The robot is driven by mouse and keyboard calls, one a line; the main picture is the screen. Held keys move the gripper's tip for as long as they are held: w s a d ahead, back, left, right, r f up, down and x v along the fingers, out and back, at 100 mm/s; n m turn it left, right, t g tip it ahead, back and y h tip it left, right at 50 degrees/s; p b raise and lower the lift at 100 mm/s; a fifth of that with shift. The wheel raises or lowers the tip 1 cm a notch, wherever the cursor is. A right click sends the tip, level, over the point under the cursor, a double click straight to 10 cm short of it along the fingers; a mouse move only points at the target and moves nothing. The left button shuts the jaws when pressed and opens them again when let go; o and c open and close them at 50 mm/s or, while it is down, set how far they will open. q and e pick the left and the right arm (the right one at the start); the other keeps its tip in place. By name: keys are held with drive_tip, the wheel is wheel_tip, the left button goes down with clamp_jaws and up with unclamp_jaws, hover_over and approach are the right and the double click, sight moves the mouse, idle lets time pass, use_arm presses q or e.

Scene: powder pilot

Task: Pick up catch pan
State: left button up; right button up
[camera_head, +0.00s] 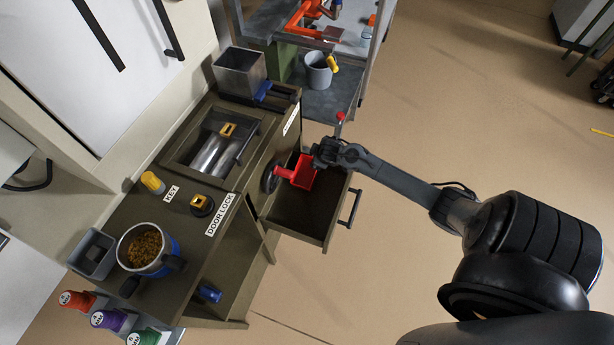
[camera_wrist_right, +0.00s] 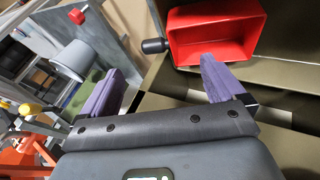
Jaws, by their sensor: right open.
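The catch pan, a small red open tray (camera_head: 304,175), is at the open drawer below the machine's front; whether it rests on the drawer floor is unclear. It also shows at the top of the right wrist view (camera_wrist_right: 222,35), with a short black handle (camera_wrist_right: 155,45) on its left side. My right gripper (camera_head: 322,155) is over the drawer beside the pan and hides part of it. In the right wrist view its purple fingers (camera_wrist_right: 158,78) are spread apart and empty, with the black handle beyond and between them, not gripped. My left gripper is not in view.
The drawer (camera_head: 325,231) stands open, with a handle (camera_head: 350,208) on its front. A black round knob (camera_head: 271,177) is on the machine front. A grey cup (camera_head: 318,72) stands on a shelf behind. A pot of brown granules (camera_head: 147,249) stands on the counter. Open floor lies right.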

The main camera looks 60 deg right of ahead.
sight(308, 167)
drive_tip(key=b+x, duration=0.1)
drive_tip(key=x, duration=0.2)
drive_tip(key=b+x, duration=0.2)
drive_tip(key=x, duration=0.1)
drive_tip(key=shift+w+a, duration=0.15)
drive_tip(key=shift+w, duration=0.1)
drive_tip(key=b+x, duration=0.1)
drive_tip(key=x, duration=0.1)
drive_tip(key=b+x, duration=0.2)
drive_tip(key=x, duration=0.1)
drive_tip(key=shift+w+r+b, duration=0.2)
drive_tip(key=shift+w+b, duration=0.1)
drive_tip(key=shift+d, duration=0.25)
drive_tip(key=c, duration=1.6)
drive_tip(key=shift+r, duration=0.2)
